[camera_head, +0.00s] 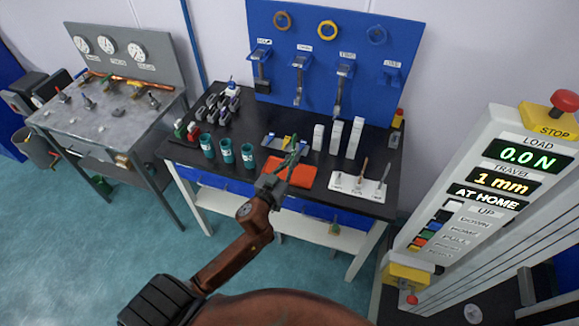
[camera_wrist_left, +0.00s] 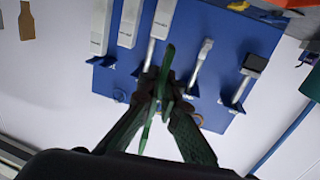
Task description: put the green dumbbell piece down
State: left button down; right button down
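The green dumbbell piece (camera_wrist_left: 166,62) is a thin green strip. In the left wrist view it stands between the two fingers of my left gripper (camera_wrist_left: 166,88), which are closed on it. In the head view my left gripper (camera_head: 283,168) is above the black-topped bench (camera_head: 225,180), over the orange-red mat (camera_head: 300,176). The green piece (camera_head: 294,150) shows small at its tip; a gap to the bench is hard to judge. My right gripper is in neither view.
Teal cups (camera_head: 227,151) stand left of the gripper. White upright blocks (camera_head: 335,137) stand behind right, and a white labelled plate (camera_head: 355,186) lies right. The tester column (camera_head: 480,185) stands far right.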

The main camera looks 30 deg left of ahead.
pick_arm(q)
jog(key=a+f, duration=0.1)
jog(key=w+a+f+b, duration=0.1)
jog(key=f, duration=0.1)
jog(key=w+a+f, duration=0.1)
jog(key=f, duration=0.1)
jog(key=shift+w+f+b, duration=0.1)
jog(key=shift+w+b, duration=0.1)
jog(key=shift+b, duration=0.1)
jog(key=f, duration=0.1)
jog(key=f+b, duration=0.1)
jog(key=f, duration=0.1)
jog(key=shift+w+a+f+b, duration=0.15)
jog(key=shift+a+f+b, duration=0.1)
jog(key=shift+f+b, duration=0.1)
jog(key=shift+r, duration=0.1)
